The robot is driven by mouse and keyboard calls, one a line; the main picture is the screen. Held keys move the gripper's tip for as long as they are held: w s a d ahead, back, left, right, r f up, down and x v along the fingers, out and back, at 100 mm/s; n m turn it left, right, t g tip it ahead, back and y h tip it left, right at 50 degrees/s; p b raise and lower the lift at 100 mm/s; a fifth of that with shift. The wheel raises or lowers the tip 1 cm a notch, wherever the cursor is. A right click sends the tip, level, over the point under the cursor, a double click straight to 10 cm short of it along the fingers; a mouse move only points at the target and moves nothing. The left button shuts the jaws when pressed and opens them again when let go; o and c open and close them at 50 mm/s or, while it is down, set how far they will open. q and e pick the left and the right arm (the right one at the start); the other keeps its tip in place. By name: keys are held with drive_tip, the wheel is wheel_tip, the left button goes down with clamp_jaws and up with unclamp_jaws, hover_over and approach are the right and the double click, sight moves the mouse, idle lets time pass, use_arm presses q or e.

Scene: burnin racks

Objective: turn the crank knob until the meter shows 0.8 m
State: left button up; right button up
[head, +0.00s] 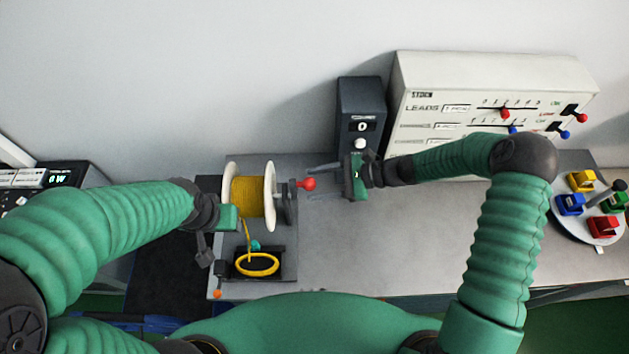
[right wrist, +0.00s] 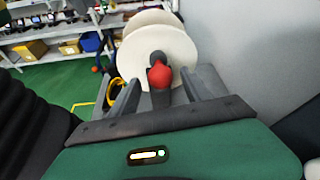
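The crank knob (head: 307,184) is a red ball on a dark crank at the right side of a spool (head: 250,197) with white flanges and yellow cord. My right gripper (head: 318,182) is open, its fingers pointing left toward the knob. In the right wrist view the red knob (right wrist: 160,76) shows between the two spread fingers (right wrist: 158,92), with no visible grip on it. Which display is the meter is not clear; a dark box (head: 361,111) behind shows what looks like 0. My left gripper (head: 205,250) is left of the spool; its finger opening is unclear.
A yellow cord coil (head: 257,264) lies on a black plate before the spool. A white panel with sliders (head: 490,95) stands at the back right. A round tray (head: 571,226) with coloured blocks is far right. The grey table (head: 400,230) is clear in the middle.

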sight(313, 181)
drive_tip(key=shift+d, duration=0.25)
drive_tip(key=shift+c, duration=1.1)
drive_tip(key=shift+a, duration=0.2)
drive_tip(key=shift+c, duration=1.2)
drive_tip(key=a, duration=0.4)
drive_tip(key=shift+a, duration=0.3)
clamp_jaws()
drive_tip(key=shift+d, duration=0.15)
use_arm(q)
drive_tip(key=shift+w+a+f, duration=0.15)
drive_tip(key=shift+a, duration=0.55)
drive_tip(key=shift+w+a+f, duration=0.15)
drive_tip(key=shift+a, duration=0.5)
use_arm(e)
drive_tip(key=shift+w+d, duration=0.25)
drive_tip(key=shift+d, duration=0.2)
use_arm(q)
drive_tip(key=shift+s+a, duration=0.15)
drive_tip(key=shift+a, duration=0.05)
